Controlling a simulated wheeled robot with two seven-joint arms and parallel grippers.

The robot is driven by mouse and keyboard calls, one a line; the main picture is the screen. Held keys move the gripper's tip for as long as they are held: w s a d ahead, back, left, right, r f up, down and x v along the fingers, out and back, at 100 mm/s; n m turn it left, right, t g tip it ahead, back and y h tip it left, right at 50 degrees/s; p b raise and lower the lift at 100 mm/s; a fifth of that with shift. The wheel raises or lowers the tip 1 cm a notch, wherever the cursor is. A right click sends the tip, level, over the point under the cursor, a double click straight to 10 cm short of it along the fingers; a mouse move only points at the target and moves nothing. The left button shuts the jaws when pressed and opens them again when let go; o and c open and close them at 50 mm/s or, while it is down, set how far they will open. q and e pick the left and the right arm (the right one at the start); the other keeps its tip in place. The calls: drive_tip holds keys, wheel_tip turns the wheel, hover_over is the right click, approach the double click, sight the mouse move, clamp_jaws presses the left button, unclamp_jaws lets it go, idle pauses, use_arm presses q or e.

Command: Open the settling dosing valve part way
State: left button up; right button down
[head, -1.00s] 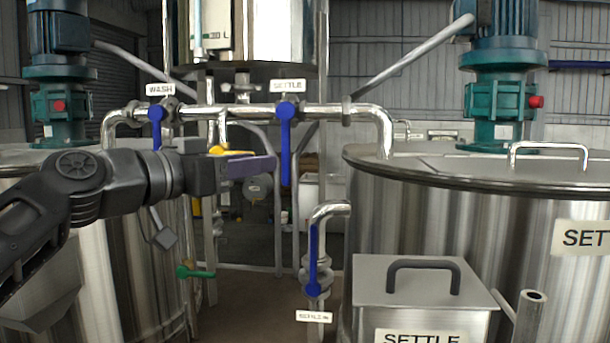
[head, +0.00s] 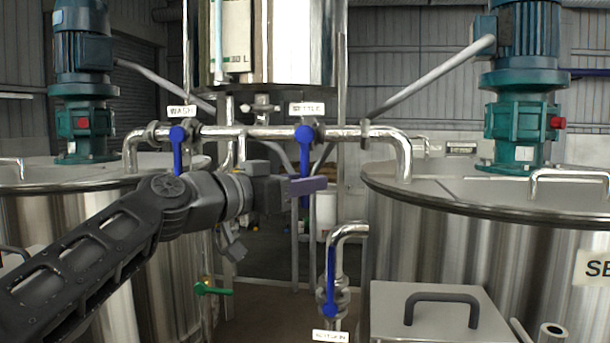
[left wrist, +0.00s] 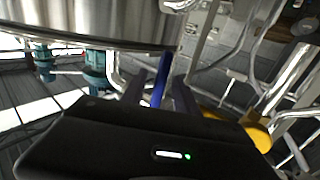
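The settling dosing valve has a blue lever (head: 304,145) under the label "SETTLE" (head: 307,108) on the horizontal steel pipe. The lever hangs straight down, across the pipe. My left gripper (head: 312,186) is at the lever's lower part, with one purple finger crossing in front of it; the other finger is hidden in the head view. In the left wrist view, the blue lever (left wrist: 158,82) shows between the two dark fingers (left wrist: 160,95), with gaps on both sides. The gripper looks open, and I see no clear contact. My right gripper is not in view.
The wash valve's blue lever (head: 177,150) hangs down left of it, above my left arm. A lower valve with a blue lever (head: 331,283) and a green handle (head: 212,290) sit below. The settling tank (head: 430,220) stands at right, with a lidded box (head: 390,305) before it.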

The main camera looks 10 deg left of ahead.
use_arm(q)
drive_tip(key=shift+w+d, duration=0.15)
drive_tip(key=shift+w, duration=0.1)
clamp_jaws()
idle(1.4)
